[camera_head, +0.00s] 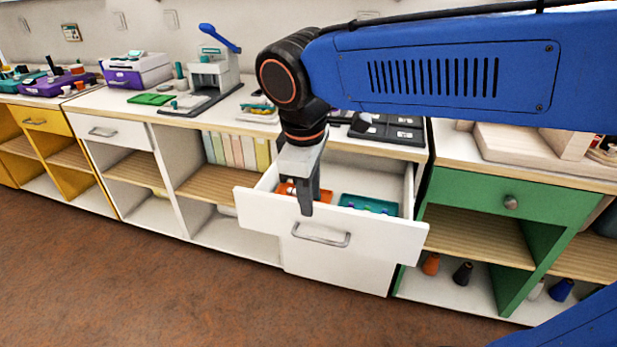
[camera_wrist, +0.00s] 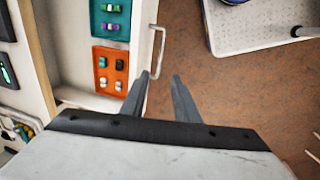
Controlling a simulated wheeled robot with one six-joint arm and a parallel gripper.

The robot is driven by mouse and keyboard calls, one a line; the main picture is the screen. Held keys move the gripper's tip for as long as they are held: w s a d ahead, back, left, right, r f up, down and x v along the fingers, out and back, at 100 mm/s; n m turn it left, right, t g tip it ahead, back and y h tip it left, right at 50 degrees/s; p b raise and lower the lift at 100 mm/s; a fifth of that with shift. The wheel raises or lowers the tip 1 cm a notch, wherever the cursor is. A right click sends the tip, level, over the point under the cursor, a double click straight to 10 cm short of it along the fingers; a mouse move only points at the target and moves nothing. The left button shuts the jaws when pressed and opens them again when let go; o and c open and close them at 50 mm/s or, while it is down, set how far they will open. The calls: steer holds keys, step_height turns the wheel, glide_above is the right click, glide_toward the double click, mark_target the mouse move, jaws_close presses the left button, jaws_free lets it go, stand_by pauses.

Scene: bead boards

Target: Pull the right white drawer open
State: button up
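The right white drawer (camera_head: 262,209) stands pulled out from the cabinet in the head view, with its inside showing. Its silver bar handle (camera_head: 320,235) is on the front face, and also shows in the wrist view (camera_wrist: 161,45). My gripper (camera_head: 306,208) is at the drawer front, by the left end of the handle in the picture. In the wrist view my gripper (camera_wrist: 161,75) has its two fingers apart, with nothing seen held between them. The handle's near end lies close to the left fingertip; I cannot tell whether they touch.
An orange tray (camera_wrist: 110,69) and a teal tray (camera_wrist: 110,20) with small pieces lie in the drawer. A left white drawer (camera_head: 118,134) is shut. A green drawer (camera_head: 470,194) is to the right. The brown floor (camera_head: 150,290) in front is clear.

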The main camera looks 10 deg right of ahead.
steer(key=r, duration=0.4)
steer(key=shift+s+a+r, duration=0.15)
steer(key=shift+s+r, duration=0.1)
steer(key=shift+s, duration=0.15)
steer(key=s+d+f+m+t, duration=0.1)
steer(key=s+d+f+m, duration=0.1)
steer(key=d+f+m, duration=0.2)
steer(key=s+d+f+m+t, duration=0.1)
steer(key=s+d+f+m, duration=0.2)
steer(key=d, duration=0.7)
steer(key=s+d+f+m+y, duration=0.1)
steer(key=s+d+f+m, duration=0.2)
steer(key=d+f+m, duration=0.3)
steer(key=shift+d+f+t, duration=0.4)
steer(key=shift+d+f, duration=0.15)
steer(key=shift+d, duration=0.4)
steer(key=shift+s, duration=0.1)
stand_by(3.0)
